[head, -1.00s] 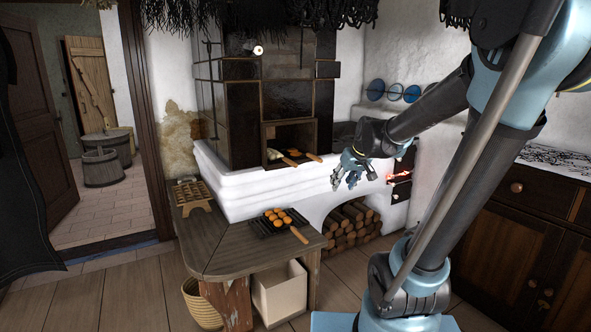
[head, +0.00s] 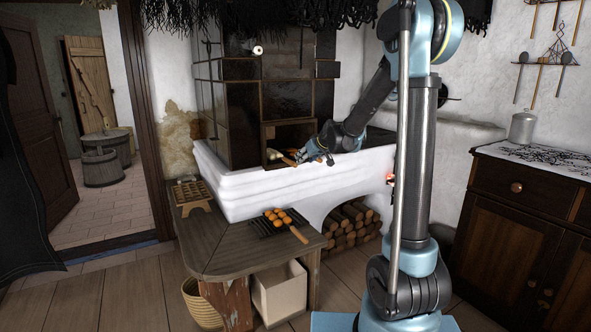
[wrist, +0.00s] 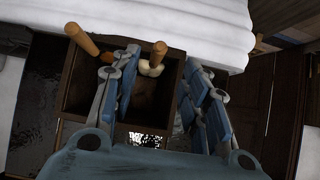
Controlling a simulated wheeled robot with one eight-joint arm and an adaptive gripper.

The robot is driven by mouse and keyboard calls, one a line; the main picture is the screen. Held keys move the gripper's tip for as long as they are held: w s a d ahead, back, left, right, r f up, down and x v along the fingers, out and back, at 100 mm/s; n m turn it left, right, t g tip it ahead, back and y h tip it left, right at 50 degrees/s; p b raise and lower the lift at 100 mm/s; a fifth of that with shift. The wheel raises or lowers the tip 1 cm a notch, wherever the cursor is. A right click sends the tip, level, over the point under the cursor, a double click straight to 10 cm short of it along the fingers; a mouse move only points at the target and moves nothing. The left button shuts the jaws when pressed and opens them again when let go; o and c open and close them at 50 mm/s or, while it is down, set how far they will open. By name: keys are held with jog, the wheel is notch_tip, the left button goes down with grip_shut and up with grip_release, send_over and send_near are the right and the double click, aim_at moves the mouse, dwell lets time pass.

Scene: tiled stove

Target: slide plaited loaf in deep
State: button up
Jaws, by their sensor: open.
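A pale loaf (head: 273,154) lies in the mouth of the stove's open oven (head: 291,129), with a wooden handle (head: 288,162) sticking out in front of it. In the wrist view, which looks upside down, a pale rounded end that seems to be the loaf (wrist: 150,69) sits at the end of a handle (wrist: 159,50). My gripper (wrist: 162,60) is open, its fingers on either side of that handle and pale end, apparently not touching them. In the head view my gripper (head: 316,152) is at the right of the oven mouth. The loaf's plaiting is too small to make out.
A second wooden handle (wrist: 82,40) sticks out of the oven beside the first. The white ledge (head: 270,183) runs below the oven. A pan of orange-brown buns (head: 279,217) lies on the bench (head: 225,245). Firewood (head: 350,222) fills the arch.

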jog(key=x, duration=0.9)
jog(key=shift+w+a+f, duration=0.15)
jog(key=shift+w+f, duration=0.1)
grip_shut()
dwell(0.4)
